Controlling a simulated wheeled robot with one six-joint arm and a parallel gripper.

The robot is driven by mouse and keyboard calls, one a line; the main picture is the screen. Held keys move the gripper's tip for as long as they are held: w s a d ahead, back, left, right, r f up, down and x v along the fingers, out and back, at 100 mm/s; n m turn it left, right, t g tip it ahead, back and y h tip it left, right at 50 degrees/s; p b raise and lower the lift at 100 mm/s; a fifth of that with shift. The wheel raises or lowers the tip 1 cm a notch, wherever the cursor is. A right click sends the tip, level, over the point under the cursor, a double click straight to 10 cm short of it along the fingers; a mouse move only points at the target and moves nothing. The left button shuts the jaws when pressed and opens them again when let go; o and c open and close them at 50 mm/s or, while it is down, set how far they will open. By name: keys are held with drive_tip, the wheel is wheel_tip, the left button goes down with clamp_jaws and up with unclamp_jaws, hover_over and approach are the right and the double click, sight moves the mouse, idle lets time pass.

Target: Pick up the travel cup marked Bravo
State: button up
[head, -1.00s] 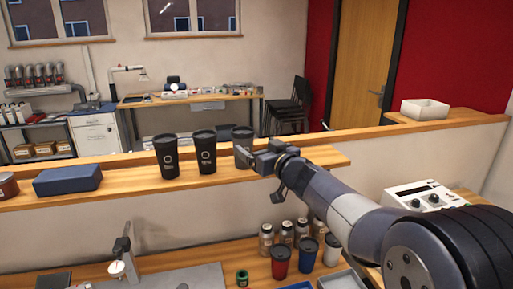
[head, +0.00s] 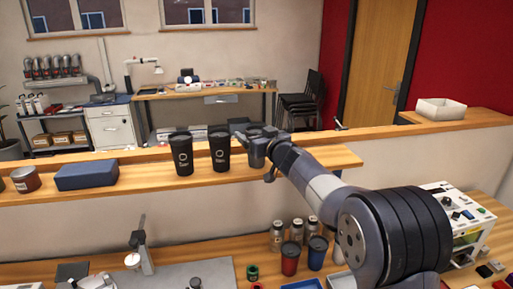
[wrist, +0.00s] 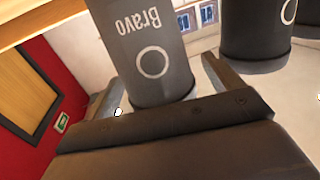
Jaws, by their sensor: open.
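The grey travel cup marked Bravo (wrist: 150,48) fills the upper middle of the wrist view, where its label appears upside down. In the head view it is the rightmost cup (head: 257,152) on the wooden ledge (head: 130,177), partly hidden by my gripper (head: 266,158). In the wrist view my gripper (wrist: 163,88) is open, with one finger on each side of the cup. I cannot tell whether a finger touches it. Two black cups, (head: 182,155) and (head: 219,152), stand to its left. One black cup (wrist: 252,30) also shows in the wrist view.
A blue box (head: 87,176) and a reddish tin (head: 25,180) sit further left on the ledge. Below, the workbench holds a red cup (head: 291,259), a blue cup (head: 317,253) and several jars.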

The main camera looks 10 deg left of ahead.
drive_tip(key=c, duration=0.8)
drive_tip(key=shift+o, duration=0.2)
